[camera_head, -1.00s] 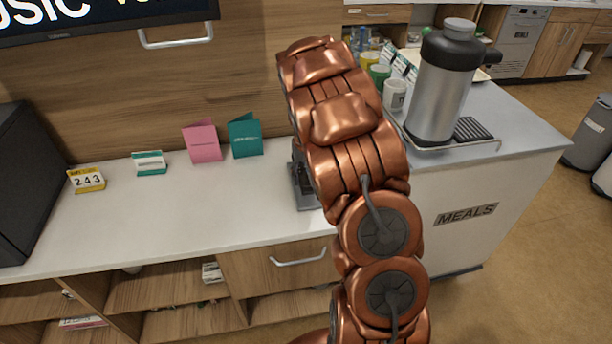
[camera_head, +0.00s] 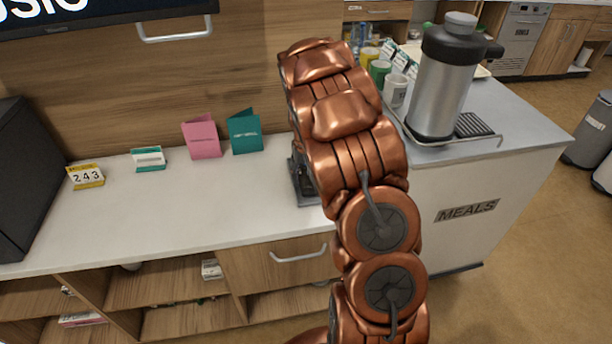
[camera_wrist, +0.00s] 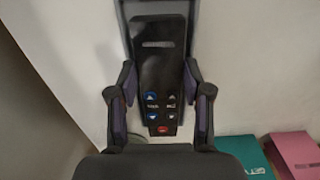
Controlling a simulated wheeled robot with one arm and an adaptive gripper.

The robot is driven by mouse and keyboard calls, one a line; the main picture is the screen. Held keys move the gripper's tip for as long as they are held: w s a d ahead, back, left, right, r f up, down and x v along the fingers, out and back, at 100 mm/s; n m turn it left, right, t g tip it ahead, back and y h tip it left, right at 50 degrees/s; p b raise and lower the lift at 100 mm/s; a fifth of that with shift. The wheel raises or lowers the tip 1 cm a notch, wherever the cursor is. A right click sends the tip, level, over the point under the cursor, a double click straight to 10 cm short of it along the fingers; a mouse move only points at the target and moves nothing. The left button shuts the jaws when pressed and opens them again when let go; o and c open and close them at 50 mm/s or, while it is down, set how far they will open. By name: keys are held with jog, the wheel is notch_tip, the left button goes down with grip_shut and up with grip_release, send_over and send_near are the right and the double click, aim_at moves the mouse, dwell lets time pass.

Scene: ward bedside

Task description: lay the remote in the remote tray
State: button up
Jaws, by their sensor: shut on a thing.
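The remote (camera_wrist: 161,50) is black, with blue, grey and red buttons, and stands lengthwise in the wrist view. My gripper (camera_wrist: 160,82) is shut on it, one finger at each side of its button end. The remote tray (camera_wrist: 124,22) is grey, and its rim shows on both sides of the remote's far end. I cannot tell whether the remote touches the tray floor. In the head view the tray (camera_head: 309,200) sits on the white counter, mostly hidden behind my copper arm, with something dark over it. The gripper is hidden there.
On the counter (camera_head: 120,225) stand a pink card (camera_head: 203,137), a teal card (camera_head: 245,132), a teal-and-white holder (camera_head: 148,159) and a yellow number block (camera_head: 86,176). A meals cart (camera_head: 510,165) with a steel urn (camera_head: 441,90) is at the right. The counter's left-middle is clear.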

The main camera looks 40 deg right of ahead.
jog(key=shift+f+b, duration=0.3)
jog(key=shift+f, duration=0.5)
jog(key=o, duration=1.3)
notch_tip(320, 180, up, 12)
jog(key=shift+r, duration=0.1)
jog(key=s+a+r+p, duration=0.1)
jog(key=s+a+r, duration=0.5)
jog(key=s+a, duration=0.25)
jog(key=s+a+n+p, duration=0.1)
jog(key=s+a, duration=0.3)
jog(key=s, duration=0.4)
jog(key=s+a+r+n+g, duration=0.1)
jog(key=s+a+n, duration=0.1)
jog(key=s+a, duration=0.3)
jog(key=s+a+n+p, duration=0.1)
jog(key=s+a, duration=0.4)
jog(key=s, duration=0.8)
jog(key=shift+r+n+g+p, duration=0.2)
jog(key=shift+n+g+p, duration=0.1)
jog(key=shift+g+p, duration=0.1)
